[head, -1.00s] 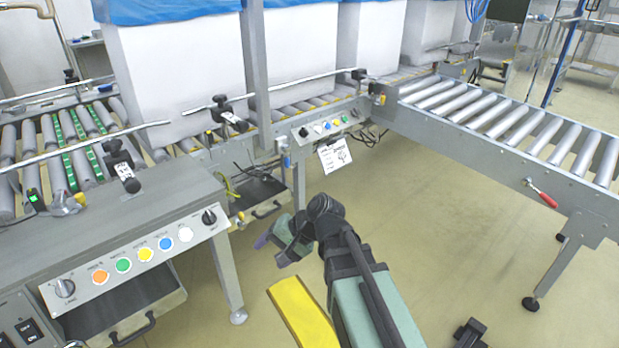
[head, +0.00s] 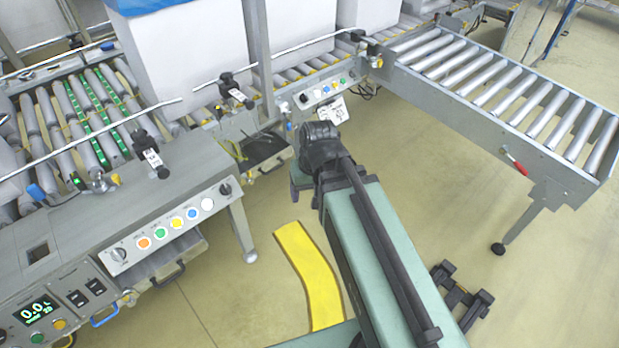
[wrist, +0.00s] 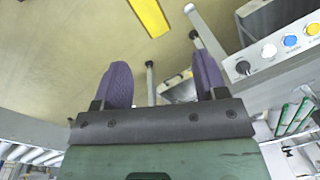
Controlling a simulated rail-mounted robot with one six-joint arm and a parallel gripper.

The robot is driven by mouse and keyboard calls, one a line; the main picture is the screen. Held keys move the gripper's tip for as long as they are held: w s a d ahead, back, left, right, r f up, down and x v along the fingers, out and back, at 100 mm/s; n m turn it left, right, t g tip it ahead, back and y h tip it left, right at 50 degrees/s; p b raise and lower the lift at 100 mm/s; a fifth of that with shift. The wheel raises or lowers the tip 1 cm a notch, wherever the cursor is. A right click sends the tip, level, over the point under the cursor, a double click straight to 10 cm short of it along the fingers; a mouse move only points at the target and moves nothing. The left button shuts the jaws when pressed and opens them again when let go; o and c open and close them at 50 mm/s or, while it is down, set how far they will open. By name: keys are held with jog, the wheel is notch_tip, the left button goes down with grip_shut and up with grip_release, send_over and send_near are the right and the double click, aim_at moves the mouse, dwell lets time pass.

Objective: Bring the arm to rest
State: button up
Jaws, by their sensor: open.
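My gripper (wrist: 163,85) shows in the wrist view with its two purple fingers apart and nothing between them. Behind the fingers are the floor and part of a control panel. The arm is clear of the conveyors in that view.
A control panel with coloured buttons (head: 167,231) fronts the workbench at left. White boxes (head: 190,62) stand on the roller conveyor behind. Another roller conveyor (head: 465,70) runs at right. A yellow floor strip (head: 305,270) lies on open floor.

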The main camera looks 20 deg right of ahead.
notch_tip(320, 180, up, 16)
jog(key=s+h+p, duration=0.1)
jog(key=p, duration=1.5)
jog(key=shift+s+n, duration=0.15)
jog(key=shift+n, duration=0.15)
jog(key=shift+d, duration=0.1)
dwell(0.3)
